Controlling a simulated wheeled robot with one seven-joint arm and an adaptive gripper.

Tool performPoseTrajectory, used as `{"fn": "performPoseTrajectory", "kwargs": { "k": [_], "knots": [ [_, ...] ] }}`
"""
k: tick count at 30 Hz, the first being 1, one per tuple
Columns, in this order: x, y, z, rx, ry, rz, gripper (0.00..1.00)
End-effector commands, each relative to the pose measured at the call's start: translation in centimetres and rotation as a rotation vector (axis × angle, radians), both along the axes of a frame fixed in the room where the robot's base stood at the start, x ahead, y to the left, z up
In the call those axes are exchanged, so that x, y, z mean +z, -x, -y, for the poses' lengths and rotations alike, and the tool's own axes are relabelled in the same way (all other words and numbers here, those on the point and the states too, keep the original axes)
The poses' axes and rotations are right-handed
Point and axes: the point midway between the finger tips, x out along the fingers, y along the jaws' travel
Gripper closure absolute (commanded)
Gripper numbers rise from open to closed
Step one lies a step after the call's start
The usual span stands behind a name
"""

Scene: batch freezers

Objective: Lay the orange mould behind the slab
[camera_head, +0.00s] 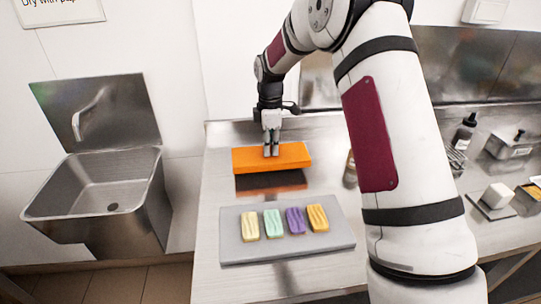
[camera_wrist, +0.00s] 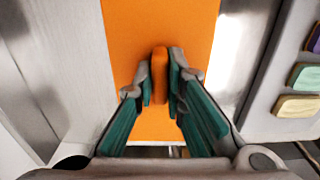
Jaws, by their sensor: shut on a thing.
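The orange mould (camera_head: 245,160) is a flat block with a raised grip on top; it fills the middle of the wrist view (camera_wrist: 150,25). My gripper (camera_head: 271,150) points down and is shut on that raised grip, with the fingers on either side of it in the wrist view (camera_wrist: 161,78). The grey slab (camera_head: 235,250) lies on the steel counter nearer the camera, and the mould is behind it, with a strip of counter between. A dark reflection lies under the mould; I cannot tell whether it touches the counter.
The slab carries several coloured bars, including a purple one (camera_head: 295,220). The steel counter (camera_head: 218,190) is bare left of the mould. A sink (camera_head: 110,185) stands at the left. A dark bottle (camera_head: 464,132) and a white block on a plate (camera_head: 497,196) are at the right.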

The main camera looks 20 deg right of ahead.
Motion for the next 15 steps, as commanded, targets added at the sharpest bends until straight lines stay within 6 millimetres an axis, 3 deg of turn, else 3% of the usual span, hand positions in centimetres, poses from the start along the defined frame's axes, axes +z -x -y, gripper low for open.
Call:
{"fn": "performPoseTrajectory", "kwargs": {
  "k": [7, 15],
  "knots": [
    [-3.1, 0.1, -0.1, 0.001, -0.001, -0.003, 1.0],
    [-3.4, 0.0, 0.0, 0.001, 0.0, -0.001, 1.0]
  ]
}}
